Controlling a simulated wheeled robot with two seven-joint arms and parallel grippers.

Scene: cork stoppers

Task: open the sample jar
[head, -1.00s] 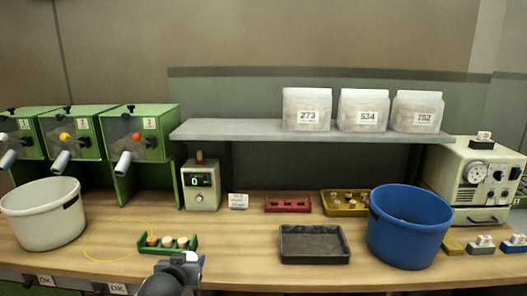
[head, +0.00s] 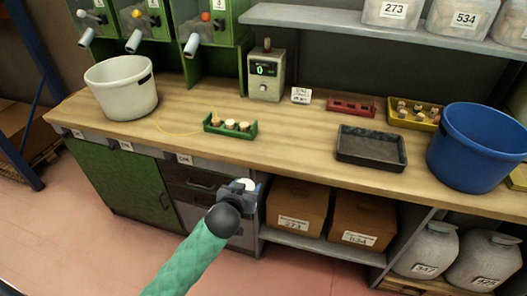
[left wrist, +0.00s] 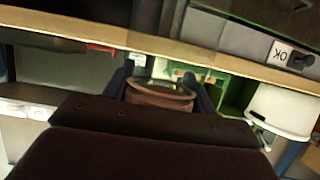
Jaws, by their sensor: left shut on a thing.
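My left gripper (head: 240,186) is in front of the bench, over the cabinet fronts in the head view. It is shut on a small round thing with a pale top (head: 248,184). In the left wrist view this round thing (left wrist: 160,97) looks brownish with a rim, between my two dark fingers. I cannot tell whether it is the sample jar or only its lid. Two big grey jars (head: 427,250) (head: 484,262) with number labels stand low at the right. My right gripper is not in view.
A green rack (head: 230,130) with several corks, a black tray (head: 371,149), a white bucket (head: 121,88) and a blue bucket (head: 478,147) stand on the bench. Brown boxes (head: 296,205) fill the shelf below. Bench wood between rack and tray is clear.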

